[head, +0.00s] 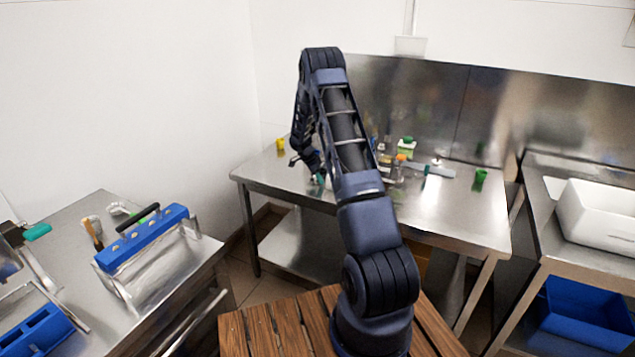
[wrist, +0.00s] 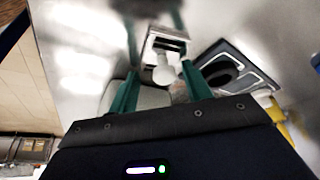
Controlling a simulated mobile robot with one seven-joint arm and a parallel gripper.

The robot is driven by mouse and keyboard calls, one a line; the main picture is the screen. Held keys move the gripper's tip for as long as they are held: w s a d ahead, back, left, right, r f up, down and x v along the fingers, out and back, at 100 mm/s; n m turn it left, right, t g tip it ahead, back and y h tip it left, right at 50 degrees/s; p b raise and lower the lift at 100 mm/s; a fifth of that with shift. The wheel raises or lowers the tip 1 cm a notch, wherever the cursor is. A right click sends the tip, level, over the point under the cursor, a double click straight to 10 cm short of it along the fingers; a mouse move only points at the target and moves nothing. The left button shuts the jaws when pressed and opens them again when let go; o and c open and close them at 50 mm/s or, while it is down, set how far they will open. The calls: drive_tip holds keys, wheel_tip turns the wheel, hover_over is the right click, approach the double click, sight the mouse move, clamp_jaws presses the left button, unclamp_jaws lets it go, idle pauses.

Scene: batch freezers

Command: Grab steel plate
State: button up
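My gripper (wrist: 160,72) has two green fingers, apart, low over the steel table (head: 455,215). In the head view, my gripper (head: 319,178) is over the table's left part, partly hidden by my arm. In the wrist view a small pale, knob-like thing (wrist: 164,73) shows between the fingertips; I see no clear grip on it. A grey metal piece with a dark oval recess (wrist: 236,68) lies right of the fingers. I cannot tell for sure which piece is the steel plate. My arm hides part of the table's middle.
A yellow cup (head: 281,144) stands at the table's back left, a green cup (head: 480,177) at its right. Bottles, including a green-capped one (head: 407,146), crowd the back middle. A steel backsplash (head: 500,115) rises behind. The table's front right is clear.

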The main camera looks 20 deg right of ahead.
drive_tip(key=c, duration=0.4)
drive_tip(key=shift+o, duration=0.2)
